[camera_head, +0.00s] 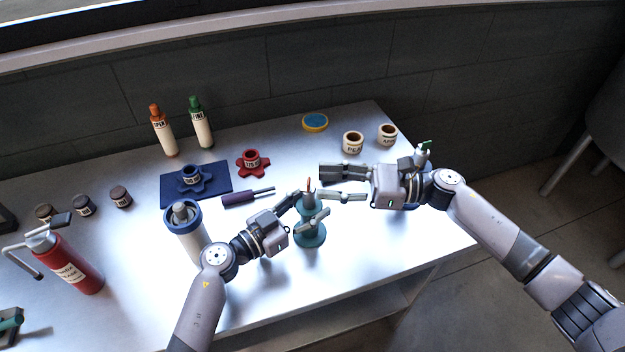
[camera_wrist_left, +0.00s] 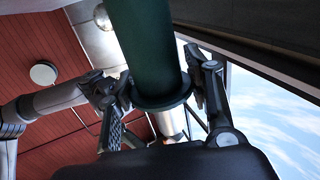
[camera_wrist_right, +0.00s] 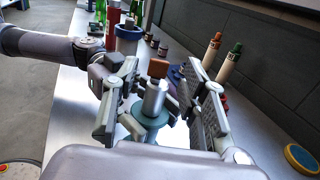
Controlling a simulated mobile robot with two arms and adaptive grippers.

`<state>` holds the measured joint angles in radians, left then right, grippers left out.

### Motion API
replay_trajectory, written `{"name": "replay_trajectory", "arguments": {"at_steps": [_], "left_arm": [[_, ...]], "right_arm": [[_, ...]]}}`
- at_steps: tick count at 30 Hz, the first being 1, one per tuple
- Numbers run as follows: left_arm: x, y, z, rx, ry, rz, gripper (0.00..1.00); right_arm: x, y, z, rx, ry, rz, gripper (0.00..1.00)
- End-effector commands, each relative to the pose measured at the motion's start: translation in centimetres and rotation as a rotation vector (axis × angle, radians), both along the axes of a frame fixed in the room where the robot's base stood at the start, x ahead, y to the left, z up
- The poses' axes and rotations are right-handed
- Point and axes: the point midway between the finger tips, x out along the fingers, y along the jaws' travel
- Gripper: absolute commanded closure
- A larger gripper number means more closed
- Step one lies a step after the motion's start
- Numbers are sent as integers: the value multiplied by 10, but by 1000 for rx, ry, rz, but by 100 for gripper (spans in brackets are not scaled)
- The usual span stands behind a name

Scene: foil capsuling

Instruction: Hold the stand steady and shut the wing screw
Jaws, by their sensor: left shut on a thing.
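The teal stand (camera_head: 309,236) stands upright near the table's front edge, with a round base. Its green column fills the middle of the left wrist view (camera_wrist_left: 150,50). My left gripper (camera_head: 309,208) is shut on the column, one finger on each side. A small reddish piece (camera_head: 309,184), perhaps the wing screw, sticks up at the stand's top. The right wrist view shows a silver cylinder (camera_wrist_right: 154,98) above the teal base and a brown-orange piece (camera_wrist_right: 158,67) beyond it.
A purple-handled tool (camera_head: 240,198) lies left of the stand. A blue mat (camera_head: 215,171), a red star-footed holder (camera_head: 252,163) and two bottles (camera_head: 202,130) are behind. A white, blue-rimmed canister (camera_head: 181,222) stands near my left arm. The table right of the stand is clear.

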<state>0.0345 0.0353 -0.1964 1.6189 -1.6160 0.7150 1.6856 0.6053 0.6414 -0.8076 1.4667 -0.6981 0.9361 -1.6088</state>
Motion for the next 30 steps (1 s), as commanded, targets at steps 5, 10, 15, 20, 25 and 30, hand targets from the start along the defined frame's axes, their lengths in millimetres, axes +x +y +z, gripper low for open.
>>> {"name": "replay_trajectory", "arguments": {"at_steps": [5,10,15,20,25,30], "left_arm": [[0,0,-1,1,1,1,100],[0,0,0,1,1,1,100],[0,0,0,1,1,1,100],[0,1,0,1,1,1,100],[0,1,0,1,0,2,100],[0,1,0,1,0,2,44]], "right_arm": [[-3,-39,-1,-2,2,-4,60],[-5,-64,-1,-2,2,-3,60],[-7,-73,0,0,0,-1,60],[-7,-74,0,0,0,0,60],[-7,-74,0,0,0,-1,60],[-7,-74,0,0,0,0,60]]}}
